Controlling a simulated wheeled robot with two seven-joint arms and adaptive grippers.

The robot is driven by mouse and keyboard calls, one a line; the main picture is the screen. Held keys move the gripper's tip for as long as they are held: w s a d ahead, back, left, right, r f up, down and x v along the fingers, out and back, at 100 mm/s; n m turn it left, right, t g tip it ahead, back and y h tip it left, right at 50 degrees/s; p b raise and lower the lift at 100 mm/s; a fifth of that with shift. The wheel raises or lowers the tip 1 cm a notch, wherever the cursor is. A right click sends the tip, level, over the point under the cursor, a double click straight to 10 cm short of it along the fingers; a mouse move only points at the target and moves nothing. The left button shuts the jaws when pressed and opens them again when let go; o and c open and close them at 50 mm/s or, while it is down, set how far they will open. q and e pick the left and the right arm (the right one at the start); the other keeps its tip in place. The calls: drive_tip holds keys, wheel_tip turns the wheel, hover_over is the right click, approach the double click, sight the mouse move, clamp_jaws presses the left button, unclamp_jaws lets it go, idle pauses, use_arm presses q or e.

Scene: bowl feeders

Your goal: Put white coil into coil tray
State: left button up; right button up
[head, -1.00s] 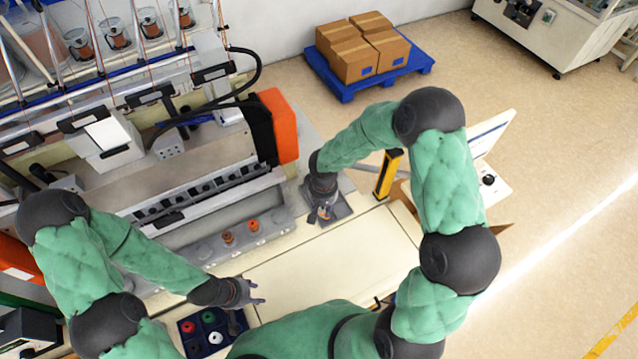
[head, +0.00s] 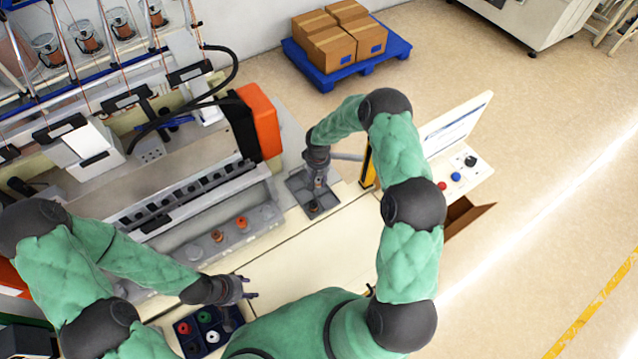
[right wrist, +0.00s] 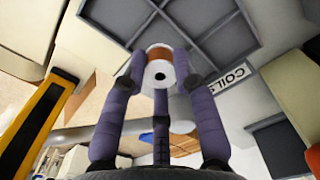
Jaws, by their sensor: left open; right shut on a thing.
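The white coil (right wrist: 158,72), a white-flanged spool with copper-brown winding, is between the fingertips of my right gripper (right wrist: 159,62) in the right wrist view. The gripper is shut on it. The grey coil tray (right wrist: 214,48), with square compartments and a COILS label, lies beyond the coil. In the head view my right gripper (head: 317,183) is over the coil tray (head: 296,184); a small dark brown shape shows below the fingers, and I cannot tell what it is. My left gripper (head: 250,288) is open and empty near the machine's front.
A dark blue tray (head: 228,337) holds red, green, white and black pieces beside my left gripper. Two orange-brown spools sit on a grey machine ledge (head: 190,255). A yellow post (head: 367,168) stands close right of my right gripper. The cream worktop (head: 315,250) between the arms is clear.

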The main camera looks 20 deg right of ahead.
sight(319, 183)
use_arm(q)
drive_tip(key=shift+f, duration=0.15)
use_arm(e)
drive_tip(key=shift+w+d+f, duration=0.15)
drive_tip(key=shift+w+f, duration=0.1)
drive_tip(key=shift+f, duration=0.1)
use_arm(q)
drive_tip(key=shift+f, duration=0.1)
use_arm(e)
wheel_tip(319, 183, down, 3)
drive_tip(key=shift+d+r, duration=0.1)
drive_tip(key=shift+w+f, duration=0.15)
drive_tip(key=shift+f, duration=0.1)
use_arm(q)
drive_tip(key=shift+f+b, duration=0.3)
drive_tip(key=shift+b, duration=0.2)
use_arm(e)
drive_tip(key=shift+f, duration=0.15)
drive_tip(key=o, duration=0.9)
drive_tip(key=shift+o, duration=0.2)
use_arm(q)
drive_tip(key=shift+r, duration=0.2)
